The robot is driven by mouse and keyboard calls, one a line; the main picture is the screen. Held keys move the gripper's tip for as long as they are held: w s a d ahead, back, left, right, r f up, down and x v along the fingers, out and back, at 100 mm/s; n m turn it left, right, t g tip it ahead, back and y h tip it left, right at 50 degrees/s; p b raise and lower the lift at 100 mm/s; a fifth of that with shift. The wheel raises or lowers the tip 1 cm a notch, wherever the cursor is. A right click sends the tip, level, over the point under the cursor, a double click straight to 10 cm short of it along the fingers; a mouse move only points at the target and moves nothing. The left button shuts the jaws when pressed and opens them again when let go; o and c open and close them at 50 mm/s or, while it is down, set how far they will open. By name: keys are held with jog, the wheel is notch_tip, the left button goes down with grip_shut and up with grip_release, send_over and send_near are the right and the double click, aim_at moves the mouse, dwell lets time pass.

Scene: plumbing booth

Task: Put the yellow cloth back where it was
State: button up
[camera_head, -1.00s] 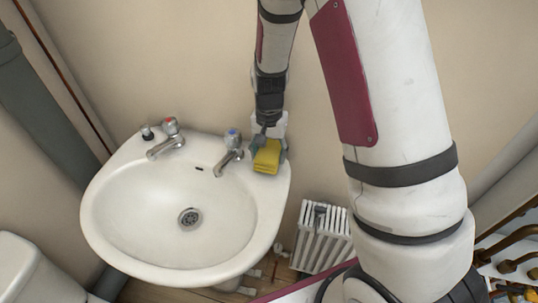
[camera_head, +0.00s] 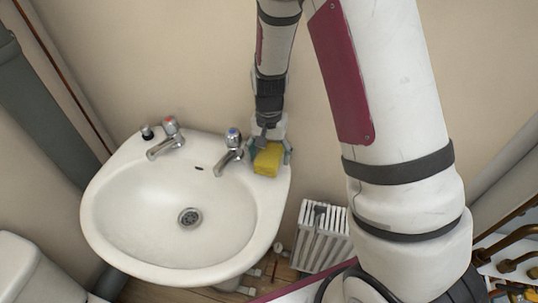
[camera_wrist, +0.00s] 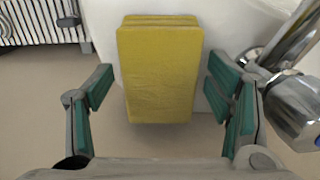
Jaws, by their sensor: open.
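The yellow cloth (camera_head: 267,158), a folded block, sits at the back right corner of the white sink (camera_head: 112,211), beside the blue-marked tap (camera_head: 231,148). In the wrist view the cloth (camera_wrist: 160,72) lies between the two green-padded fingers, with a visible gap on each side. My gripper (camera_head: 271,160) is open around the cloth; in the wrist view its fingers (camera_wrist: 160,95) stand apart on either side of it. The cloth's underside and its contact with the sink are hidden.
The blue-marked tap (camera_wrist: 290,85) is close to the right finger in the wrist view. A red-marked tap (camera_head: 167,139) stands further left on the sink. A white radiator (camera_head: 321,238) is below right of the sink. The wall is close behind my gripper.

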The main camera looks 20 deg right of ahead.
aim_at(269, 154)
notch_tip(269, 154, up, 12)
jog(key=s+r+n+t, duration=0.2)
jog(key=s+r+n, duration=0.1)
jog(key=s+r, duration=0.8)
jog(key=s+r+n+t, duration=0.2)
jog(key=s+r+n, duration=0.2)
jog(key=s, duration=1)
jog(key=shift+d+r, duration=0.15)
jog(key=shift+r, duration=0.25)
jog(key=shift+r+p, duration=0.7)
jog(key=shift+p, duration=0.05)
dwell(0.3)
